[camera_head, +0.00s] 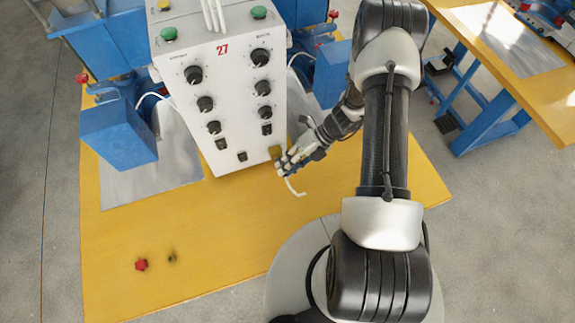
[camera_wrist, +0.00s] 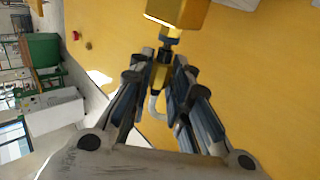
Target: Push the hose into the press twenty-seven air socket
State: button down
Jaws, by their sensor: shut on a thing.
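The press twenty-seven control box (camera_head: 228,85) is white and marked with a red 27. The air socket is on a brass-coloured block (camera_head: 275,152) at its lower right front corner. In the wrist view this block (camera_wrist: 185,12) is at the top, with a dark fitting below it. My gripper (camera_head: 289,163) is shut on the hose, close to the block. Its fingers (camera_wrist: 161,72) close around a brass-coloured hose end (camera_wrist: 160,76). The pale hose (camera_head: 294,188) curves away below the fingers. The hose end lines up with the fitting; I cannot tell whether it is inside.
Blue press parts (camera_head: 118,132) stand beside the box. Another yellow table (camera_head: 535,85) is at the upper right.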

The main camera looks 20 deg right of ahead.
jog(key=shift+w, duration=0.3)
jog(key=c, duration=1.4)
grip_release()
notch_tip(320, 180, up, 10)
